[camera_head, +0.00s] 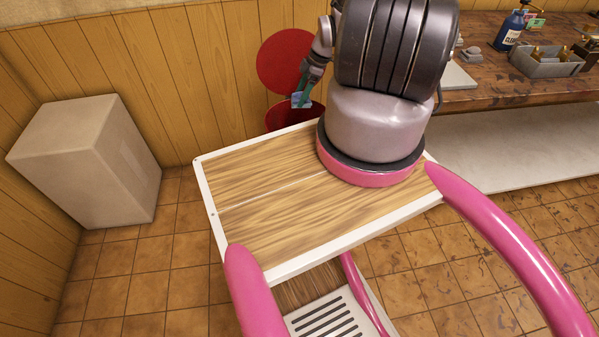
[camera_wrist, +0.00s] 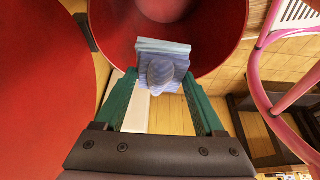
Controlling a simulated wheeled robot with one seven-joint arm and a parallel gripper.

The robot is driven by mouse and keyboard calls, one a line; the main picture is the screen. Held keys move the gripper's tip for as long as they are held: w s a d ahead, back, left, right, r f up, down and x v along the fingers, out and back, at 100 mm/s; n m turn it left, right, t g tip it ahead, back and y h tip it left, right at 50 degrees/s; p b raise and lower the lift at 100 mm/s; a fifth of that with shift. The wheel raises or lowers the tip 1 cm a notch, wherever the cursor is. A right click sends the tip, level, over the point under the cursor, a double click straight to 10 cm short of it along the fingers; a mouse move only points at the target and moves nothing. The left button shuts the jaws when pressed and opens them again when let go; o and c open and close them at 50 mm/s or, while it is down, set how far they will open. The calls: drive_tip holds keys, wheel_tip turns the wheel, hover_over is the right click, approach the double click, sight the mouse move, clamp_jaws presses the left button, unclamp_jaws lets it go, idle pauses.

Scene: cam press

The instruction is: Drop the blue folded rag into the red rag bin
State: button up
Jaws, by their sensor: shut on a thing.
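The blue folded rag (camera_wrist: 163,62) is held between the green fingers of my gripper (camera_wrist: 165,85) in the wrist view. In the head view my gripper (camera_head: 304,85) is small, with the light blue rag (camera_head: 301,100) at its tips. The red rag bin (camera_head: 293,116) stands beyond the far edge of the cart, with its round red lid (camera_head: 284,62) raised against the wall. The rag is over the bin's opening in the head view. In the wrist view the bin (camera_wrist: 225,40) is behind the rag. How far the rag is above the rim is hard to tell.
My arm rises from the wooden cart top (camera_head: 270,205). A pale box (camera_head: 90,160) stands on the left by the wall. A workbench (camera_head: 485,85) on the right holds a blue bottle (camera_head: 509,32) and a grey tray (camera_head: 546,64).

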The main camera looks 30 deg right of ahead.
drive_tip(key=shift+s+d+f, duration=0.15)
drive_tip(key=shift+d+f, duration=0.05)
drive_tip(key=shift+f, duration=0.4)
wheel_tip(320, 180, down, 5)
drive_tip(key=shift+f, duration=0.2)
drive_tip(key=o, duration=1.3)
drive_tip(key=v, duration=1.1)
